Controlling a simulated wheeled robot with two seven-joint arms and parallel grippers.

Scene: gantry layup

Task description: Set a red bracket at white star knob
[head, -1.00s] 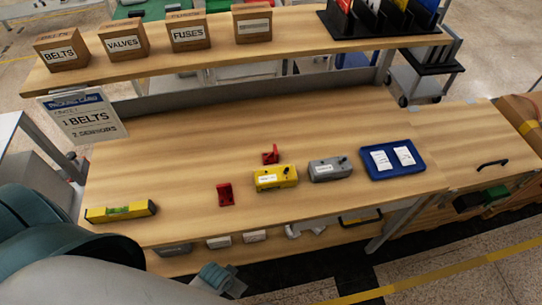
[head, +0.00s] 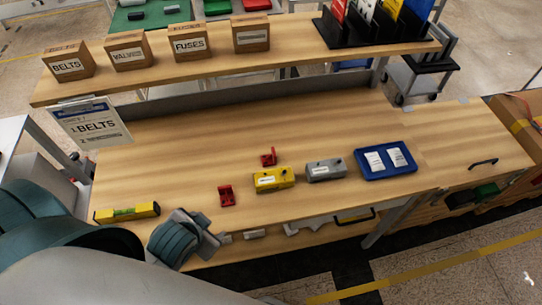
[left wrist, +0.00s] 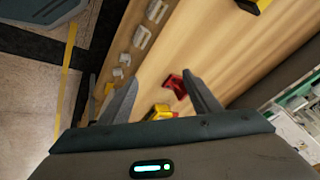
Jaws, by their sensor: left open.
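Two red brackets lie on the wooden bench: a nearer one (head: 226,195) and a farther one (head: 269,157) behind the yellow box. A yellow box (head: 273,180) with a white label and a small knob stands right of the nearer bracket. A grey box (head: 325,170) with a knob stands beside it. I cannot make out a white star knob. My left gripper (head: 207,230) is at the bench's front edge, left of and nearer than the near bracket. In the left wrist view its fingers (left wrist: 161,98) are apart, with a red bracket (left wrist: 175,86) and the yellow box (left wrist: 159,113) seen beyond them. My right gripper is not in view.
A yellow spirit level (head: 127,212) lies at the bench's left front. A blue tray (head: 385,161) with white cards is at the right.

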